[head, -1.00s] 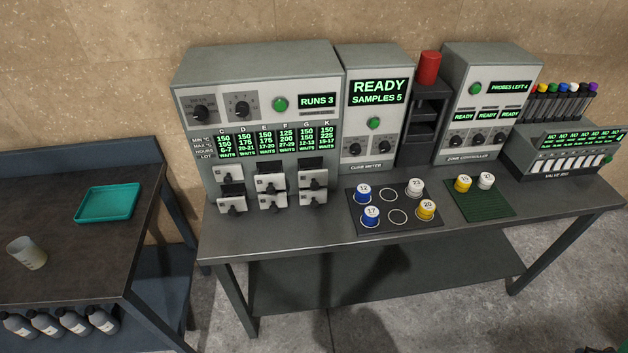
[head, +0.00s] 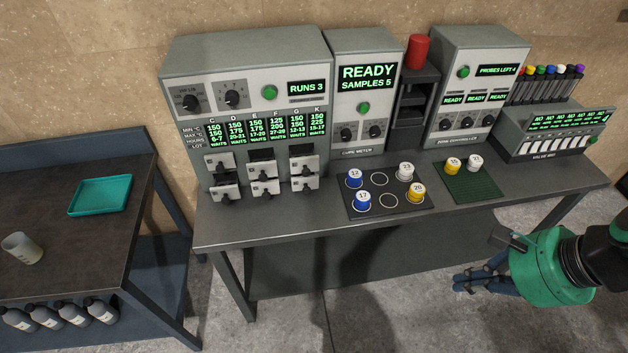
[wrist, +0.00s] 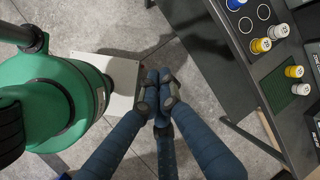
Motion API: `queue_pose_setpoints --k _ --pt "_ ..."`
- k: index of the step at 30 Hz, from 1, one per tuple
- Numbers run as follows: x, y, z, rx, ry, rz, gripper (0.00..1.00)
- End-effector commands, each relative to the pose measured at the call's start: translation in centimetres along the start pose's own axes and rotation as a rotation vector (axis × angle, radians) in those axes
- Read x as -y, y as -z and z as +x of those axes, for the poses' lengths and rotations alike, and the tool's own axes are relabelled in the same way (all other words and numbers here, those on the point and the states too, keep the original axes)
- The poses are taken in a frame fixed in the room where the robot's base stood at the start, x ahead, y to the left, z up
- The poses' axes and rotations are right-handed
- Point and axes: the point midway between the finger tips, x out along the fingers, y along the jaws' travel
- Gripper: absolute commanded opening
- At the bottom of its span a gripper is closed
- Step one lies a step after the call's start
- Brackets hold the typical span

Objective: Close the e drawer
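The grey cabinet (head: 300,130) at the left of the bench has two rows of small drawers on its lower front. The drawer fronts (head: 304,165) are pale with dark handles, and several stick out from the cabinet. Their letters are too small to read, so I cannot tell which is the e drawer. The display above shows columns C, D, E, F, G and K. My gripper (head: 474,281), with blue fingers, is low at the right, in front of the bench and far from the drawers. In the wrist view its fingertips (wrist: 157,92) are together, with nothing visible between them.
The bench (head: 300,222) carries a dark sample mat (head: 374,200) with numbered pots, a green mat (head: 485,187), a cure meter (head: 350,110) and other devices. A side table (head: 50,240) at left holds a teal tray (head: 100,195) and a beaker (head: 22,247). The floor in front is open.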

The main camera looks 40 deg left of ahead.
Motion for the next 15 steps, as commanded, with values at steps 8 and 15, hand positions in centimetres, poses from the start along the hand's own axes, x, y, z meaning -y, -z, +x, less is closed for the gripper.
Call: queue_pose_setpoints --k 8,15 --pt "6.0 -2.9 5.0 0.308 0.003 0.422 0.0" --pt "11.2 -4.9 8.9 0.554 -0.049 0.797 0.0"
